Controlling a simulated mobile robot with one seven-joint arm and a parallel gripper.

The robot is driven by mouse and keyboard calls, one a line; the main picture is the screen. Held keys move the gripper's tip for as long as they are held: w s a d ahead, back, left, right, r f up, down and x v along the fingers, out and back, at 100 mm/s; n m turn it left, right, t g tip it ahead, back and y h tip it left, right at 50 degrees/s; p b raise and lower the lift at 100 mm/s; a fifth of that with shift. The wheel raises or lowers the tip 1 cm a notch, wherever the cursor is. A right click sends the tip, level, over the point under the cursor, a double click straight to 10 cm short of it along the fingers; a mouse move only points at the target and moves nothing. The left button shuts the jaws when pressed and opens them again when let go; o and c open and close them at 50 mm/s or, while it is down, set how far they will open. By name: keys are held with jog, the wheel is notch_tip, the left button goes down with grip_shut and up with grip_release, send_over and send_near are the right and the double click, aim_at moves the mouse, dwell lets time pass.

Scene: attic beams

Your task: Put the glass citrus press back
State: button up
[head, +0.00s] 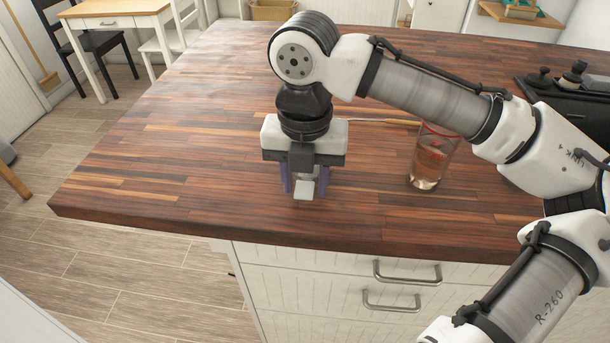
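My gripper (304,180) points down close above the wooden countertop, near its front edge. Purple-blue parts show at the left and right of its lower end. A small pale block (304,188) shows between them; I cannot tell if it is part of the gripper or something held. I cannot clearly make out the glass citrus press. A clear glass with a red rim and red markings (427,172) stands upright on the countertop, right of my gripper and apart from it. It holds some pale brownish liquid, and my arm passes close above and behind it in the picture.
The wooden countertop (200,130) is mostly bare left of my gripper. A black appliance (570,95) is at the right. White drawers (340,290) are below the front edge. A small table (115,14) and chairs stand far left.

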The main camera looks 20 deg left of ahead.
aim_at(305, 185)
jog(key=shift+o, duration=0.9)
jog(key=shift+r, duration=0.15)
notch_tip(305, 185, up, 12)
jog(key=shift+p, duration=0.45)
